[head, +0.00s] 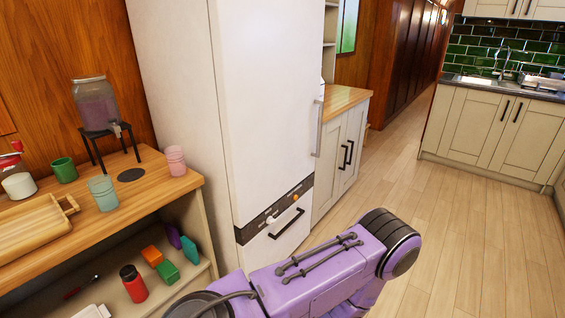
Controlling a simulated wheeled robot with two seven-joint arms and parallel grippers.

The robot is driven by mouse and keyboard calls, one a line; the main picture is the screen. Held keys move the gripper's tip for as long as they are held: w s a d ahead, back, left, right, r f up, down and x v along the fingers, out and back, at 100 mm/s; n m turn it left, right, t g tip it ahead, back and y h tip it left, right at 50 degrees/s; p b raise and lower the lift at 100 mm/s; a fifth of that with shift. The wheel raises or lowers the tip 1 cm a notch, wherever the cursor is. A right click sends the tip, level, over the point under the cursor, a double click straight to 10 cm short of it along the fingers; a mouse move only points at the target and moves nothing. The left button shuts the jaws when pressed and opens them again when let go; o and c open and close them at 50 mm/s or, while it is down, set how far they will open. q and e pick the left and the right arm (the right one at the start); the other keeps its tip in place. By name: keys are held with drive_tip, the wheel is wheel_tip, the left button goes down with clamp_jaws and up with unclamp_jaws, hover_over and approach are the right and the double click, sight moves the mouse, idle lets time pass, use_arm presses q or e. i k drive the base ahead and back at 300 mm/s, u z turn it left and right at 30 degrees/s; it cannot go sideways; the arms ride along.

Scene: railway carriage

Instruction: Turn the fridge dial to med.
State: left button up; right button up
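The white fridge (265,100) stands in the middle of the head view. A dark control band (283,205) crosses its front low down, below the tall upper door. A small white round knob (271,220), which looks like the dial, sits on the band. A small orange round part (295,198) is to its right. Any markings and the knob's setting are too small to read. A purple link of my arm crosses the view below and in front of the fridge. Neither gripper shows in the view.
A dark handle (287,223) is just below the band, and a long grey handle (318,127) is on the upper door. The wooden counter (150,190) at left holds a drink dispenser (95,103) and cups. The wooden floor (460,225) at right is clear.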

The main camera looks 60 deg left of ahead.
sight(270, 220)
drive_tip(key=u, duration=0.6)
drive_tip(key=i, duration=0.95)
drive_tip(key=u, duration=1.3)
drive_tip(key=i, duration=0.35)
drive_tip(key=u, duration=0.25)
